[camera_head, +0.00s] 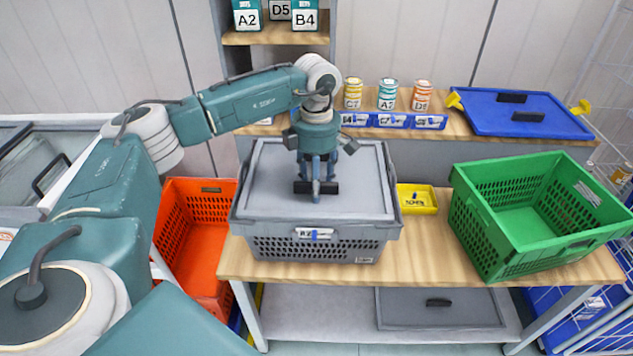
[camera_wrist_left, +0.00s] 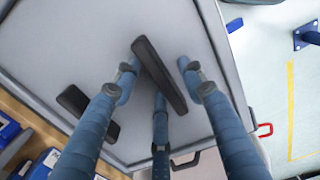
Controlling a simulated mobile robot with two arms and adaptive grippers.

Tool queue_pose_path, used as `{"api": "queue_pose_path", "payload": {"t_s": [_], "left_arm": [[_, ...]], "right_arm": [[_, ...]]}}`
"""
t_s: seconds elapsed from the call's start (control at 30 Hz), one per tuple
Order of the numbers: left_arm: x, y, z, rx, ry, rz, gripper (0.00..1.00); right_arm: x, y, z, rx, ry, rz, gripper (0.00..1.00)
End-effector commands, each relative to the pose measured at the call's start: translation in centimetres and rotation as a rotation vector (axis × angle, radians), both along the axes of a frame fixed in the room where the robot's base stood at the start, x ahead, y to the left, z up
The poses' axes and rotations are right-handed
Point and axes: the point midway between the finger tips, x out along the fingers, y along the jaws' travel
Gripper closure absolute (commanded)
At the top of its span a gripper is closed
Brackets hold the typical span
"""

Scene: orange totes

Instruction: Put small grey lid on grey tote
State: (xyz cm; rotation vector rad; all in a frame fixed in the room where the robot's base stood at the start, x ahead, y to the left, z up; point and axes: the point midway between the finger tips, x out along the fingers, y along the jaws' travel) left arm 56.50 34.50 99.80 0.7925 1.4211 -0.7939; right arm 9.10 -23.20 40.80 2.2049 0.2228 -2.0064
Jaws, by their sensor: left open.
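The grey tote (camera_head: 318,247) stands on the wooden table. The grey lid (camera_head: 262,180) lies flat over its top, and its edges look in line with the rim. My left gripper (camera_head: 316,190) is open and points down at the lid, with its fingers around a black handle. In the left wrist view this handle (camera_wrist_left: 160,75) shows between the fingers of the left gripper (camera_wrist_left: 158,95), with no clear grip on it. A second dark bar (camera_wrist_left: 87,112) shows on the lid (camera_wrist_left: 75,45) there. My right gripper is not in view.
A green crate (camera_head: 490,240) stands at the table's right, and a small yellow bin (camera_head: 420,207) lies behind. An orange crate (camera_head: 183,240) is left of the table. A blue lid (camera_head: 490,115) and cans (camera_head: 387,95) are on the back shelf. Another grey lid (camera_head: 400,315) lies on the lower shelf.

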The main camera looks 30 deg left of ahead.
Motion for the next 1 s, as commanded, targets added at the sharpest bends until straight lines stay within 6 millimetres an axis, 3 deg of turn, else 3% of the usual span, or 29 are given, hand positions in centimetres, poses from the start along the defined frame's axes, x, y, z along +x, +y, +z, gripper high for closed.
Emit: {"api": "queue_pose_path", "payload": {"t_s": [0.23,0.7,1.0], "left_arm": [[0.1,0.0,1.6,0.000,-0.001,0.002,0.58],[0.1,0.0,10.7,0.000,-0.002,0.000,0.58],[0.0,-0.1,12.1,0.000,0.000,0.000,0.58]], "right_arm": [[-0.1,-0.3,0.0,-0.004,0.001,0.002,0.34],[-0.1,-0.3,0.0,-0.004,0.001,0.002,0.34],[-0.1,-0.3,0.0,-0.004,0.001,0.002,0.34]]}}
